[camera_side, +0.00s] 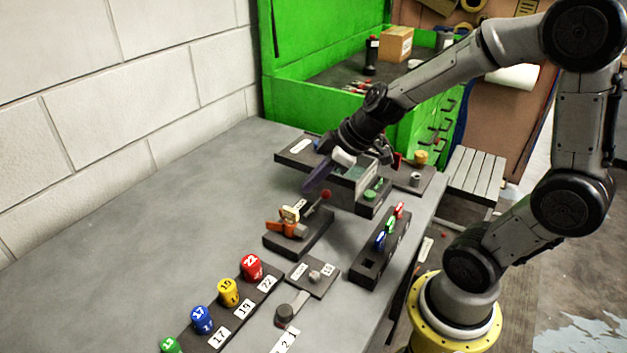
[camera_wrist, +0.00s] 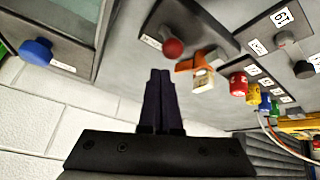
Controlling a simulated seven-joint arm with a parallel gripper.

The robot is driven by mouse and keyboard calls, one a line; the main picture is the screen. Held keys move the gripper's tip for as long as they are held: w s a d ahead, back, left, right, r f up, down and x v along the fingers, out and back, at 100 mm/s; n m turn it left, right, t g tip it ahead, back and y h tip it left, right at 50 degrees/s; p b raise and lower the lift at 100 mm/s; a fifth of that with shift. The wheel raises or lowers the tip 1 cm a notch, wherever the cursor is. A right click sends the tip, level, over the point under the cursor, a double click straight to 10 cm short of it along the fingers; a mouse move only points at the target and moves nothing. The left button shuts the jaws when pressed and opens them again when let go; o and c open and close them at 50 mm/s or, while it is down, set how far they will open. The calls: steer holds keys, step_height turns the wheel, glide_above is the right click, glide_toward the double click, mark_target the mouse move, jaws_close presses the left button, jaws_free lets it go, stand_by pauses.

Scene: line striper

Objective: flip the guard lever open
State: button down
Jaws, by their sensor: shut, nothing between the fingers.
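A lever with a red ball knob (camera_side: 326,194) stands up at a tilt on a dark base block (camera_side: 305,245) on the table. An orange bracket (camera_side: 292,229) with a pale, labelled piece is mounted on the same block. In the wrist view the red ball (camera_wrist: 173,47) is just beyond the fingertips, with the orange bracket (camera_wrist: 185,65) to its right. My gripper (camera_side: 307,190) points down to the left, near the ball in the side view. Its dark fingers (camera_wrist: 160,72) are together and empty. A gap to the ball shows in the wrist view, though depth is unclear.
A grey box-like unit (camera_side: 355,180) stands close behind my gripper. A block with several coloured, numbered knobs (camera_side: 228,292) is at the front. A slotted block (camera_side: 378,262) lies to the right. The table's left part (camera_side: 130,230) is clear up to the white wall.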

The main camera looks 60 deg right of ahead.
steer(key=shift+w+a+r, duration=0.2)
steer(key=shift+a+r, duration=0.1)
steer(key=shift+r, duration=0.15)
steer(key=s+r, duration=0.3)
steer(key=s, duration=0.6)
steer(key=shift+d+r, duration=0.1)
steer(key=s+a+r+m+g+h, duration=0.1)
steer(key=s+a+r+m, duration=0.1)
steer(key=s+m, duration=0.3)
steer(key=s+r, duration=0.1)
steer(key=s, duration=0.2)
steer(key=shift+s+a+m+h, duration=0.15)
steer(key=shift+a+m+h, duration=0.25)
